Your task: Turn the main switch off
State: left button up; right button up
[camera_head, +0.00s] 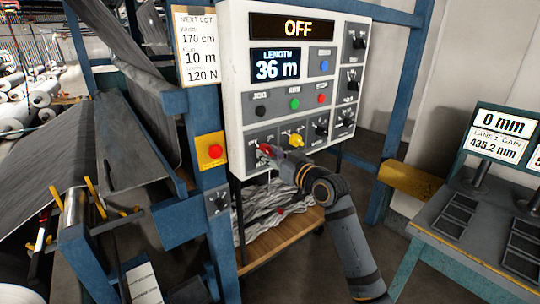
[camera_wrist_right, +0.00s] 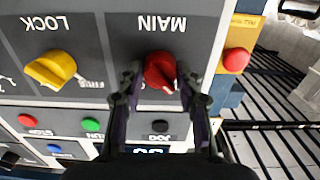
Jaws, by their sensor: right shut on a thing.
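The main switch is a red rotary knob (camera_head: 264,149) at the lower left of the white control panel (camera_head: 232,60). In the right wrist view the same red knob (camera_wrist_right: 159,72) sits under the label MAIN, which appears upside down. My right gripper (camera_head: 272,152) reaches it from the lower right, and in the wrist view its fingers (camera_wrist_right: 160,82) stand on both sides of the knob, shut on it. The knob's white mark points down and to the right in the wrist view. The panel's top display (camera_head: 298,27) reads OFF. My left gripper is not in view.
A yellow LOCK knob (camera_head: 296,140) is close beside the main switch. A red button on a yellow box (camera_head: 214,151) is at the left. Black, green and red buttons sit above. A blue post (camera_head: 400,100) stands right of the panel.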

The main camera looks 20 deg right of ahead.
jog(key=shift+f, duration=0.1)
jog(key=o, duration=1.2)
jog(key=v, duration=0.7)
jog(key=shift+s, duration=0.2)
jog(key=shift+d, duration=0.1)
